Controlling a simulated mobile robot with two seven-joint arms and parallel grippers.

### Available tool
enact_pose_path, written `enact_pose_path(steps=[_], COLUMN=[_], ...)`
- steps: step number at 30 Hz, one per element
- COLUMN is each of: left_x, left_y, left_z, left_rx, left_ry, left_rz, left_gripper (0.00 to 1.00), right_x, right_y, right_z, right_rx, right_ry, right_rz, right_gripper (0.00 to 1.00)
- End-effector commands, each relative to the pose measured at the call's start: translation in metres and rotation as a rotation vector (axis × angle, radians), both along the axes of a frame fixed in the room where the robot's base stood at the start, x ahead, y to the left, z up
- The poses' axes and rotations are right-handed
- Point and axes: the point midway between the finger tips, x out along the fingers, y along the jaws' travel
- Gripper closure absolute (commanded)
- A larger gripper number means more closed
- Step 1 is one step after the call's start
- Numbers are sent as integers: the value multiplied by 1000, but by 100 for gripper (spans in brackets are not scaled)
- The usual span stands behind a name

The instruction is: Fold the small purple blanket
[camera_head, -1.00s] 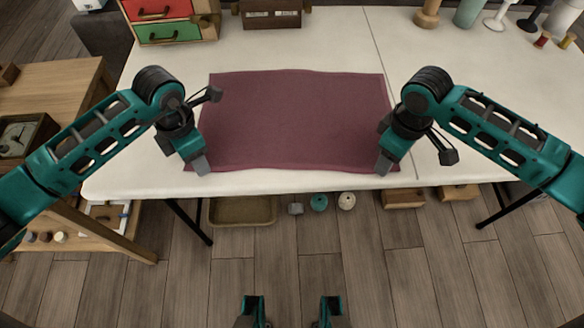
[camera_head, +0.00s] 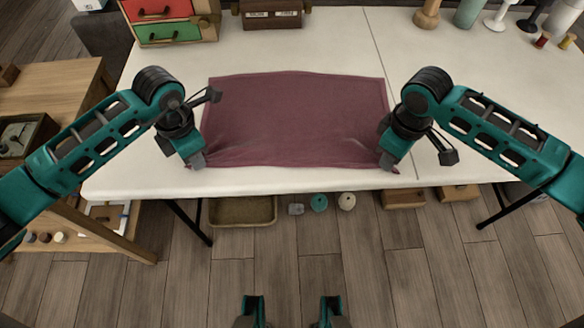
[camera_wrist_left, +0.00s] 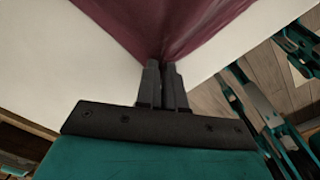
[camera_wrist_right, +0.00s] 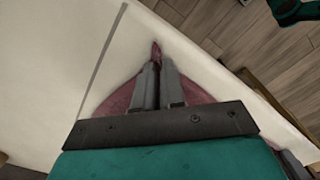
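The small purple blanket (camera_head: 290,115) lies spread on the white table, with wrinkles along its near edge. My left gripper (camera_head: 197,162) is at its near left corner. In the left wrist view the fingers (camera_wrist_left: 163,80) are close together, with the blanket (camera_wrist_left: 165,35) bunched into them. My right gripper (camera_head: 387,163) is at the near right corner. In the right wrist view its fingers (camera_wrist_right: 158,82) are nearly together, with a tip of the blanket (camera_wrist_right: 156,50) poking out beyond them and more cloth on both sides.
The white table (camera_head: 300,181) is bare around the blanket. A small drawer box (camera_head: 170,32) and a brown box (camera_head: 271,20) stand at the back. Spools and bottles are at the back right. A wooden side table (camera_head: 60,75) stands left.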

Motion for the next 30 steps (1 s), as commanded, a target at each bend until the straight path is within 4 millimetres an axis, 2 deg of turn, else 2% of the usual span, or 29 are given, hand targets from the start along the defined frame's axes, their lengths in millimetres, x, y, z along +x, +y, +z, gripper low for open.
enact_pose_path(steps=[20, 30], left_x=[-1, 0], left_y=[1, 1], left_z=[0, 20], left_rx=[4, 4], left_ry=[3, 2], left_rz=[1, 2], left_gripper=[100, 100], right_x=[-1, -1], right_y=[-2, -2], right_z=[-1, 19], right_rx=[-5, -4], right_ry=[5, 3], right_rz=[-2, -2], right_gripper=[100, 100])
